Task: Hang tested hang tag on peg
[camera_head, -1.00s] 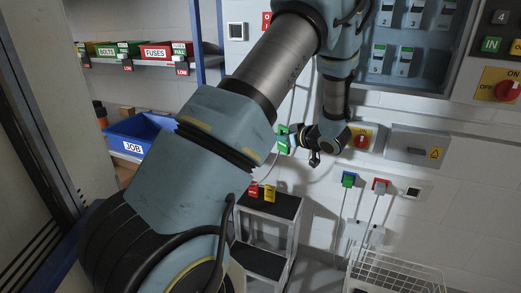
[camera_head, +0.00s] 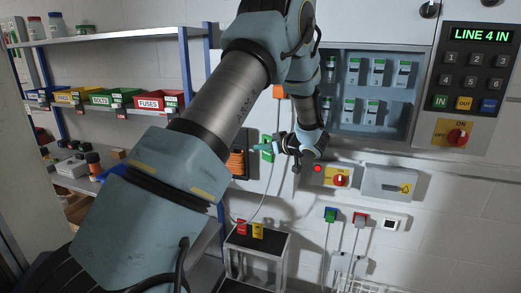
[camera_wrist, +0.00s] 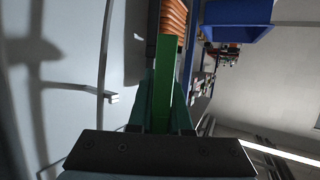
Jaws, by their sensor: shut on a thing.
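My gripper (camera_head: 271,149) is in front of the white wall, left of the red-and-yellow isolator switch. It is shut on a green tag (camera_wrist: 166,70), which stands out between the fingers in the wrist view. The tag also shows at the gripper's left in the head view (camera_head: 265,155). Any lettering on it is too small to read. A small pale stub (camera_wrist: 112,97) juts out left of the tag in the wrist view; I cannot tell whether it is the peg. The tag appears apart from it.
Red (camera_head: 241,227) and yellow (camera_head: 257,230) tags are on the step stand (camera_head: 262,243) below. An orange coiled hose (camera_wrist: 173,20) hangs beside the gripper. The isolator switch (camera_head: 340,179) and grey box (camera_head: 388,184) are to the right. Shelves with bins (camera_head: 157,101) stand left.

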